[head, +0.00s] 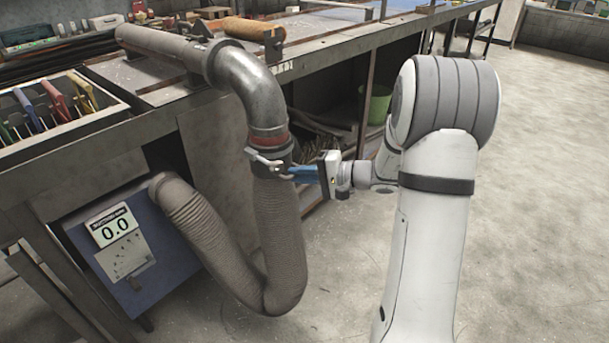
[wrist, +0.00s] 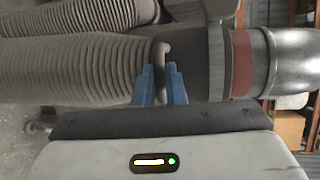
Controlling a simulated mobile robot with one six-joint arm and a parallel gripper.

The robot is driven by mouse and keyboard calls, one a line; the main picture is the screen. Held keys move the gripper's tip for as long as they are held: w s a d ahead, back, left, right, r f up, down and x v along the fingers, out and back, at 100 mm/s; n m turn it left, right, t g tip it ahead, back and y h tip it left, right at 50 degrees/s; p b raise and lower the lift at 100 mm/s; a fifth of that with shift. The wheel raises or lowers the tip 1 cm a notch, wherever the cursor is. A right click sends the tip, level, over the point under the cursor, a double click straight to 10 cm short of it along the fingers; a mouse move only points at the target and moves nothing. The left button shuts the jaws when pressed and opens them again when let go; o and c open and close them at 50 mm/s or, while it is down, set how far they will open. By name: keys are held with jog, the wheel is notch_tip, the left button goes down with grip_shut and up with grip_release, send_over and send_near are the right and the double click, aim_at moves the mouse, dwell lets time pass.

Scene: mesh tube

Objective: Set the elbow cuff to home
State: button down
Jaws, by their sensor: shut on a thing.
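The elbow cuff (head: 273,153) is a dark collar at the top of the grey ribbed hose (head: 280,225), just below the metal elbow pipe (head: 258,90). A red band (head: 268,135) shows on the pipe above it. In the wrist view the dark cuff (wrist: 190,65) lies between the ribbed hose and a grey ring, with the red band (wrist: 243,65) to the right. A curved metal handle (wrist: 163,50) stands out from the cuff. My gripper (head: 291,173) reaches it from the right, its blue fingers (wrist: 160,75) shut on the handle. The fingertips partly hide the handle.
The hose loops down and up to a blue box (head: 130,245) with a display reading 0.0. A workbench (head: 330,35) with tools and a roll stands behind. A green bucket (head: 375,104) sits under it. The floor on the right is clear.

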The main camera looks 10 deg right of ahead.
notch_tip(320, 180, up, 4)
jog(key=shift+w+f, duration=0.1)
jog(key=shift+f, duration=0.15)
jog(key=c, duration=1.5)
grip_release()
jog(key=p+v, duration=0.1)
jog(key=v, duration=0.7)
jog(key=shift+a, duration=0.1)
